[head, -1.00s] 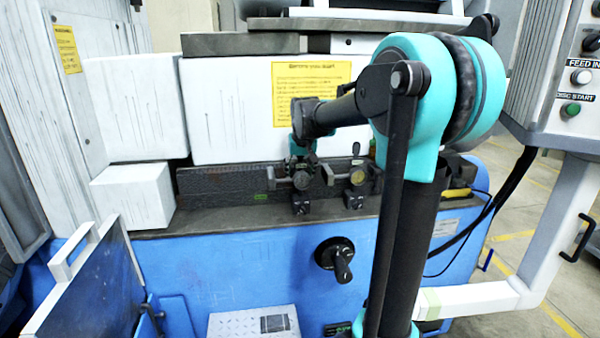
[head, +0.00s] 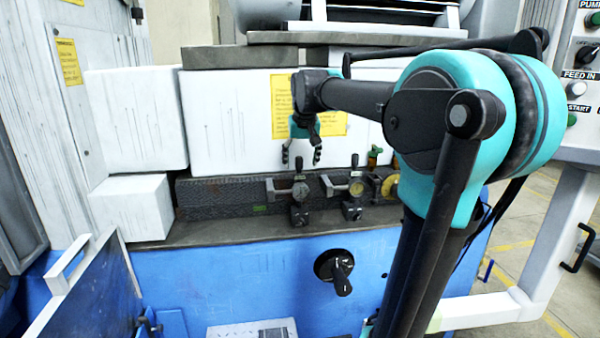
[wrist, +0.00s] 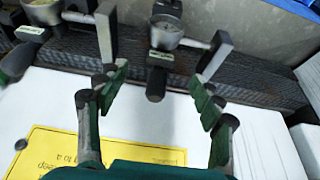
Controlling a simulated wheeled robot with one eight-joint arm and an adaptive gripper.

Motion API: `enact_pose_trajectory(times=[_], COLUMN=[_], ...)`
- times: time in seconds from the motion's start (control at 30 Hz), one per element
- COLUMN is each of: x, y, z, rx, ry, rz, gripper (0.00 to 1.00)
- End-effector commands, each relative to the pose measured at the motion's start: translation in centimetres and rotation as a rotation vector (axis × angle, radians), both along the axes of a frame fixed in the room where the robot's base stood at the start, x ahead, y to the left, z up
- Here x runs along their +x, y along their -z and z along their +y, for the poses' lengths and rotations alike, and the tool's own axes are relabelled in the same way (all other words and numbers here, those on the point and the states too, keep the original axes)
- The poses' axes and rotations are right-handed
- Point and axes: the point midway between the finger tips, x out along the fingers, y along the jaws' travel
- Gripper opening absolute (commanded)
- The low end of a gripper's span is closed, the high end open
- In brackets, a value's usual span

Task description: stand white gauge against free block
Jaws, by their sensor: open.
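A gauge with a pale round dial (head: 300,190) stands upright on the dark ledge, in front of a long dark rough bar (head: 225,196). It fits the white gauge; its dial also shows in the wrist view (wrist: 167,36). A rod runs from it towards a grey upright plate (wrist: 215,52); I cannot tell whether they touch. My gripper (head: 301,158) is open and empty just above this gauge. In the wrist view the gauge's dark top end lies between my fingertips (wrist: 160,90), apart from both. I cannot tell which piece is the free block.
A second gauge with a yellowish dial (head: 356,189) stands to the right, with another grey plate (head: 327,185) beside it. Large white blocks (head: 225,120) rise behind the bar. A smaller white block (head: 132,207) sits at the left end. A black knob (head: 335,268) projects below the ledge.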

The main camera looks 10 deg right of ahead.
Motion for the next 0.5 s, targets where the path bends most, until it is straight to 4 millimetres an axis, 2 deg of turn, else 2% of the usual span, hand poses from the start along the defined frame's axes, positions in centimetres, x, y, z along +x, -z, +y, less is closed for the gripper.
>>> enact_pose_trajectory(times=[0.1,0.33,0.43,0.5], x=[-0.5,-0.7,-1.1,-1.9], y=[-1.1,-1.5,-0.4,1.3], z=[0.0,0.0,-0.2,-0.5], rx=[0.000,0.000,0.000,0.000], ry=[0.000,0.000,0.000,0.000], rz=[0.000,0.000,0.001,0.002], gripper=[0.66,0.66,0.66,0.66])
